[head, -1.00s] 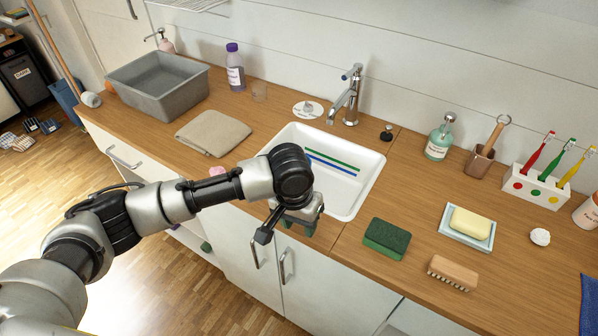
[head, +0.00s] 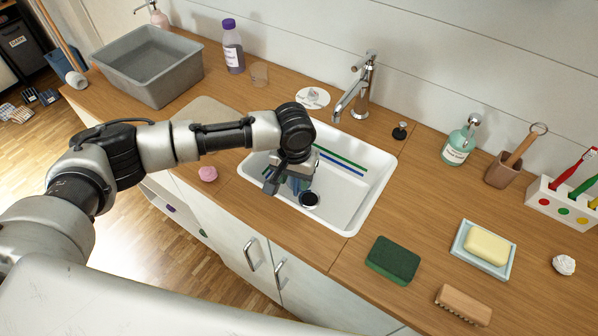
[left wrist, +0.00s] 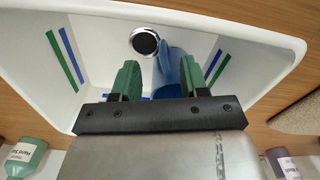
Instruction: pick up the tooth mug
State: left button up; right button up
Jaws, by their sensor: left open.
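A blue mug (left wrist: 172,72) is in the white sink (left wrist: 285,42), beside the drain, in the left wrist view; I take it for the tooth mug. The lower part of it is hidden by my gripper. My left gripper (left wrist: 160,78) is open, with its two green fingertips apart and the mug showing between and beyond them, nearer the right finger. I cannot tell if they touch it. In the head view my left gripper (head: 287,182) reaches down into the sink (head: 352,212), largely covering the mug. My right gripper is not in view.
The faucet (head: 360,85) stands behind the sink and the drain (head: 309,199) is beside my gripper. A green sponge (head: 392,260), brush (head: 463,304) and soap dish (head: 462,262) lie right.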

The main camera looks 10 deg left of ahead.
aim_at(294, 188)
pick_arm(q)
jog(key=f, duration=0.5)
jog(key=shift+w+a+f, duration=0.1)
jog(key=shift+w+a, duration=0.05)
jog(key=shift+w, duration=0.25)
jog(key=shift+f, duration=0.3)
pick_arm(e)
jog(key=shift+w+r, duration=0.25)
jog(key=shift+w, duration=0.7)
pick_arm(q)
jog(key=shift+c, duration=0.4)
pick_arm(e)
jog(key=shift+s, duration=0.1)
pick_arm(q)
grip_shut()
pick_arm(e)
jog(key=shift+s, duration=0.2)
